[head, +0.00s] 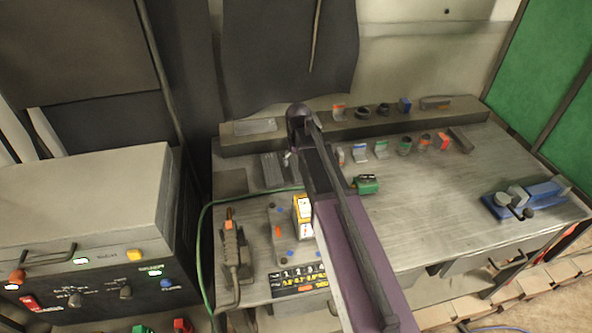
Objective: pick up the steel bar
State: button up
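Several grey metal pieces on the workbench could be the steel bar, and I cannot tell which one it is. A short dark grey bar (461,140) lies at the back right of the bench top. A grey block-like piece (272,170) lies left of my arm. A flat grey piece (255,127) lies on the raised back ledge, left of my arm. My arm reaches up over the middle of the bench from the bottom of the head view and hides part of the top. My gripper cannot be made out.
The metal workbench (440,195) has clear room right of centre. Small coloured parts line its back. A green part (366,184) sits beside my arm. A blue vise-like tool (530,197) is at the right. A welding-machine-like box (85,200) stands left, with a green cable (203,235) nearby.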

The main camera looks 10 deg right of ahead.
jog(key=shift+f, duration=0.1)
dwell(0.5)
jog(key=c, duration=1.1)
